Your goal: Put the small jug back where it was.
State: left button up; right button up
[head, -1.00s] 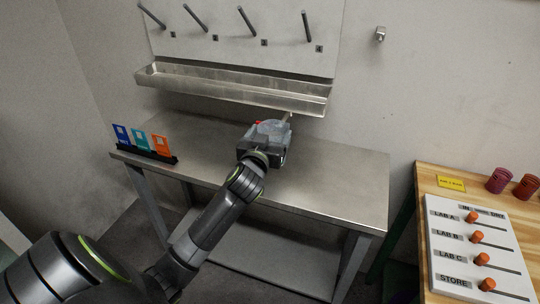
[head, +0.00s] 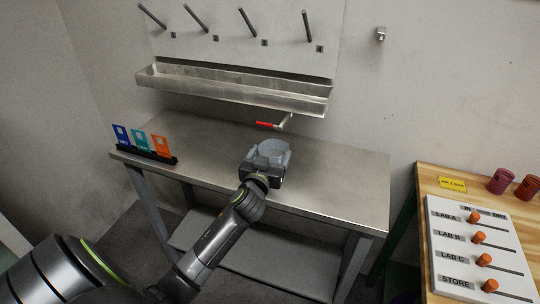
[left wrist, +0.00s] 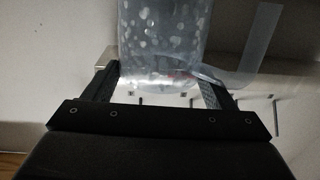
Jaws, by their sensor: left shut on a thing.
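The small jug (head: 282,150) is translucent grey-blue and shows just beyond my left gripper (head: 266,170) in the head view, over the steel table. In the left wrist view the jug (left wrist: 165,35) stands between the two fingers of the left gripper (left wrist: 158,88), with pale spots on its wall and its handle out to the right. The left gripper is shut on the jug's body. The gripper hides part of the jug in the head view, and I cannot tell how far it is above the table. My right gripper is not in view.
A steel table (head: 330,180) has bare room on both sides of the jug. A red-handled tap (head: 268,125) is behind it, under a steel trough (head: 230,92) and pegboard (head: 240,30). A card rack (head: 148,153) is at left. A wooden bench (head: 430,185) with a slider board (head: 475,245) is at right.

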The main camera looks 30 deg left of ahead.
pick_arm(q)
jog(key=o, duration=1.7)
jog(key=shift+o, duration=0.4)
jog(key=shift+s+d, duration=0.1)
jog(key=shift+s, duration=0.2)
jog(key=b+v, duration=0.1)
jog(key=v, duration=1)
jog(key=shift+s, duration=0.2)
jog(key=shift+d+r, duration=0.1)
